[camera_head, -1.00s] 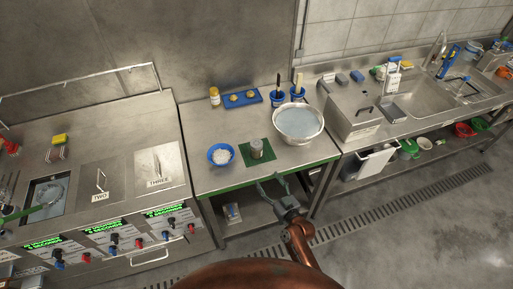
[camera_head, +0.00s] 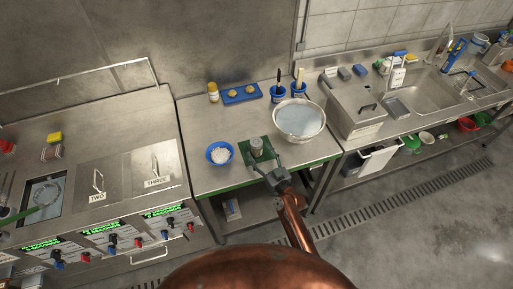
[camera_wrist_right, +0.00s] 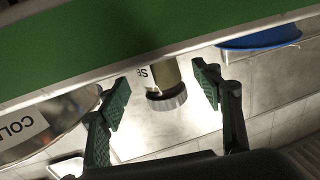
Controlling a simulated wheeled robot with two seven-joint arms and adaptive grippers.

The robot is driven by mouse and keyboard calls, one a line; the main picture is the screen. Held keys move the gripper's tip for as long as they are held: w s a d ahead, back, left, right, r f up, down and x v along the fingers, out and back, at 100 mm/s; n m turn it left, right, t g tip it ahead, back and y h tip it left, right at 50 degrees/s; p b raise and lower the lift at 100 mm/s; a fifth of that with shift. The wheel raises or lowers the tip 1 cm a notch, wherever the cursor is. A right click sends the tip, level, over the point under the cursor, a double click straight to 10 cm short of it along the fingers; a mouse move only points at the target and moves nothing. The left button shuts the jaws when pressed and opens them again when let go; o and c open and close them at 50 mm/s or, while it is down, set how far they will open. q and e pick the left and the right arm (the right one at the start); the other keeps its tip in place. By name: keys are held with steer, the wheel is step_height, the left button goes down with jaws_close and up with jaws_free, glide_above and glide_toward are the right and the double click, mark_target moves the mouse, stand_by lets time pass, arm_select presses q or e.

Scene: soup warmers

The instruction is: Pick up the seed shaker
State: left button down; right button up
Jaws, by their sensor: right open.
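My left gripper is not in view.
A blue bowl (camera_head: 219,154) with white contents stands left of the shaker. A large metal bowl (camera_head: 299,119) stands close on the right. Behind are a yellow-capped jar (camera_head: 213,92), a blue tray (camera_head: 242,94) and blue utensil cups (camera_head: 278,94).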

steer(key=shift+x, duration=0.9)
steer(key=c, duration=1.3)
